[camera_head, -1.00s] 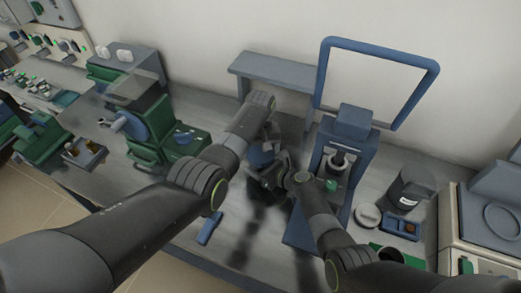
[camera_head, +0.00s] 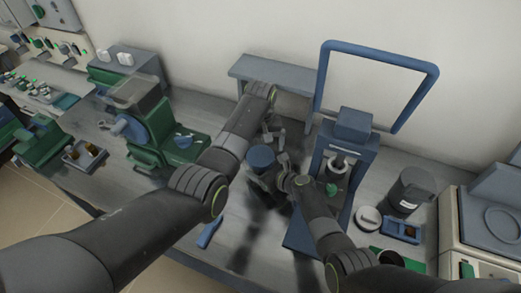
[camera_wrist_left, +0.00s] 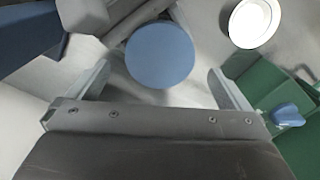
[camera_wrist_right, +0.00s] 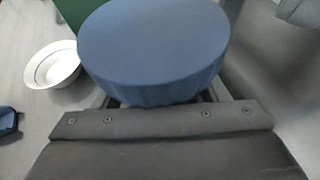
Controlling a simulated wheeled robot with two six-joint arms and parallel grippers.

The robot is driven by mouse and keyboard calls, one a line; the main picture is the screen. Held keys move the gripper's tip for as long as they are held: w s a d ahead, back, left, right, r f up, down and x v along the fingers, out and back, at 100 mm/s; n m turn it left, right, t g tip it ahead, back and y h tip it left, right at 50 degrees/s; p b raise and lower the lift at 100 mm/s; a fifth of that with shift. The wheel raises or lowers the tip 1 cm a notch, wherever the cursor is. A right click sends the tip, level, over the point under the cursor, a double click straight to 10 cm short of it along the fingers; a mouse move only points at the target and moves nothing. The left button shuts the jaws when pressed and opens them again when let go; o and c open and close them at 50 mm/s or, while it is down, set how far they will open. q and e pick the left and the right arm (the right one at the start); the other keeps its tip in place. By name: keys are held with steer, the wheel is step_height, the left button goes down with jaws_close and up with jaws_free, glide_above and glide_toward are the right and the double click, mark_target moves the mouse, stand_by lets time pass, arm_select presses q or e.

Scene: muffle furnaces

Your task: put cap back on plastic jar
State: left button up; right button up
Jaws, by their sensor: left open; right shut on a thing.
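The jar's round blue cap (camera_head: 262,156) sits on top of the jar, level as far as I can see. My right gripper (camera_head: 272,182) is shut on the jar below the cap; the jar body is mostly hidden. In the right wrist view the cap (camera_wrist_right: 155,45) fills the upper middle, above the gripper's base. My left gripper (camera_head: 274,136) is open and empty, just beyond the cap and apart from it. In the left wrist view the cap (camera_wrist_left: 160,54) lies between the two spread fingers in the picture.
A green device (camera_head: 165,140) stands left of my left arm. A blue-grey press (camera_head: 345,150) with a raised blue frame stands right of the jar. A white bowl (camera_wrist_left: 252,20) is on the bench. A dark jar (camera_head: 408,190) and a round lid (camera_head: 368,218) stand at right.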

mark_target(261, 156)
arm_select(q)
steer(key=shift+r, duration=0.15)
steer(key=shift+r+n, duration=1.7)
steer(key=shift+f, duration=4)
steer(key=c, duration=0.9)
steer(key=shift+m, duration=1.7)
